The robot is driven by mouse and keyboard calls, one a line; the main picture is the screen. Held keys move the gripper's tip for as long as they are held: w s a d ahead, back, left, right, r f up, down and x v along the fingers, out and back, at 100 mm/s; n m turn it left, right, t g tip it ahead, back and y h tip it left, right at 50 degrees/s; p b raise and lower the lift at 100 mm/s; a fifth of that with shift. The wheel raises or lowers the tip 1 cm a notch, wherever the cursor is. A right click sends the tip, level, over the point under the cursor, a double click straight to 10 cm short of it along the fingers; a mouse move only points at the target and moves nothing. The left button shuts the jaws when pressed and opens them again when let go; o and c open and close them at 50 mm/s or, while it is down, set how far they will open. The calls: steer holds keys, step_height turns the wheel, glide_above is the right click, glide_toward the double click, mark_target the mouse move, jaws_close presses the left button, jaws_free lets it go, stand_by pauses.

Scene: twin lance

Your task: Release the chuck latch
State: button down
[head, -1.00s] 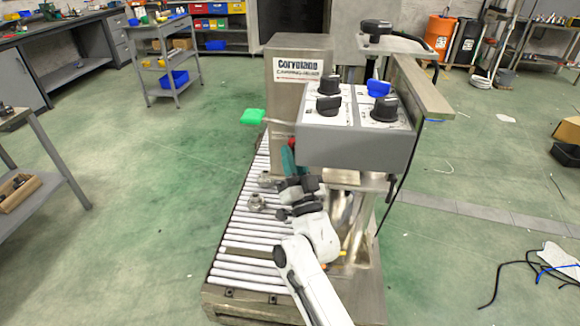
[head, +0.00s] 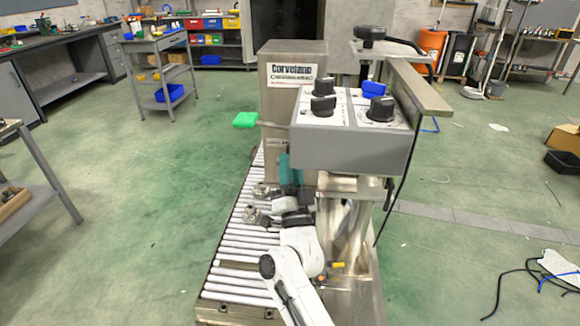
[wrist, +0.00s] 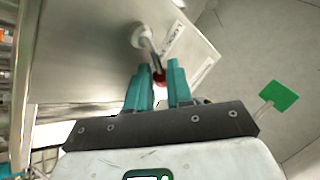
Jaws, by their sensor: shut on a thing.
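The latch lever (wrist: 149,45) is a short pale rod on a round pivot, mounted on a grey metal plate with a label beside it. Its red knob (wrist: 159,77) sits at the lever's end, between the teal fingers of my gripper (wrist: 159,82) in the wrist view. The gripper is shut on the knob, which the fingers partly hide. In the head view my gripper (head: 289,168) is beside the metal cabinet (head: 290,97), left of the control box; the knob is hidden there.
The grey control box (head: 350,148) with black and blue knobs overhangs right of my gripper. A green paddle (head: 246,120) sticks out left of the cabinet; it also shows in the wrist view (wrist: 279,95). The roller conveyor (head: 232,262) lies below, with metal fittings on it.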

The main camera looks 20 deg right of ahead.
steer(key=c, duration=1.3)
jaws_free()
steer(key=shift+s, duration=0.1)
steer(key=v, duration=1)
steer(key=shift+s+f, duration=0.25)
steer(key=shift+s, duration=0.05)
steer(key=s+f+n+g+y+p, duration=0.6)
steer(key=s+f+n+g+y, duration=0.3)
steer(key=s+f+n+g, duration=0.3)
steer(key=s+d+g+h+p, duration=0.1)
steer(key=s+g, duration=0.3)
steer(key=s, duration=0.4)
steer(key=s+d+m+g, duration=0.1)
steer(key=s+d+g, duration=0.2)
steer(key=s, duration=0.5)
steer(key=s+d+m+g+h+p, duration=0.1)
steer(key=s+d+g, duration=0.1)
steer(key=s+g, duration=0.2)
steer(key=shift+s+d+r+g+h+p, duration=0.1)
steer(key=shift+s+d+g+h+p, duration=0.05)
steer(key=shift+s, duration=0.8)
steer(key=shift+s+d+r+g+h+p, duration=0.1)
steer(key=shift+s+d+g+h+p, duration=0.05)
steer(key=shift+s, duration=0.8)
